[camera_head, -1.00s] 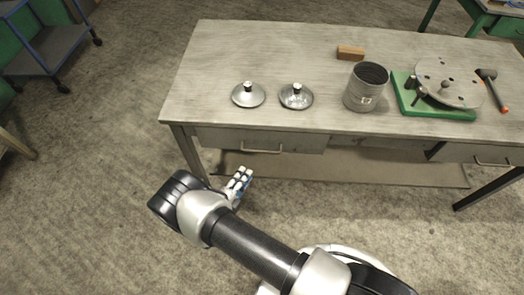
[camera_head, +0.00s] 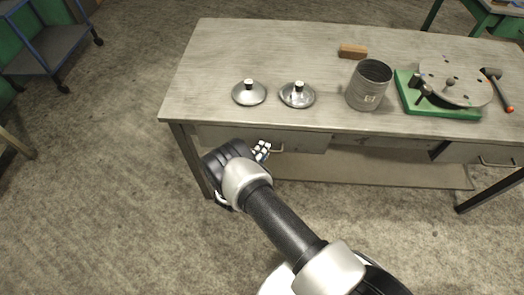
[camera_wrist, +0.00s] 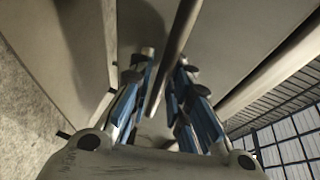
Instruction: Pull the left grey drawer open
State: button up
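The left grey drawer (camera_head: 308,142) is under the left part of the worktable and looks shut, with its front about flush. My arm partly covers its left side. Its bar handle (camera_head: 279,149) shows just right of my gripper (camera_head: 263,150) in the head view. In the wrist view my gripper (camera_wrist: 160,85) has its two blue-sided fingers apart. A pale bar, which looks like the handle (camera_wrist: 178,40), runs between them with gaps visible. I cannot tell whether either finger touches it.
The worktable (camera_head: 250,55) holds two metal lids (camera_head: 249,95) (camera_head: 297,97), a grey can (camera_head: 368,85), a wooden block (camera_head: 353,50), a green-based disc fixture (camera_head: 440,105) and a hammer (camera_head: 497,88). A right drawer (camera_head: 480,153) is under it. The floor in front is clear.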

jog(key=shift+c, duration=0.3)
grip_shut()
dwell(0.3)
jog(key=s+a, duration=0.1)
jog(key=s, duration=2.7)
jog(key=shift+s, duration=0.4)
jog(key=shift+o, duration=0.3)
grip_release()
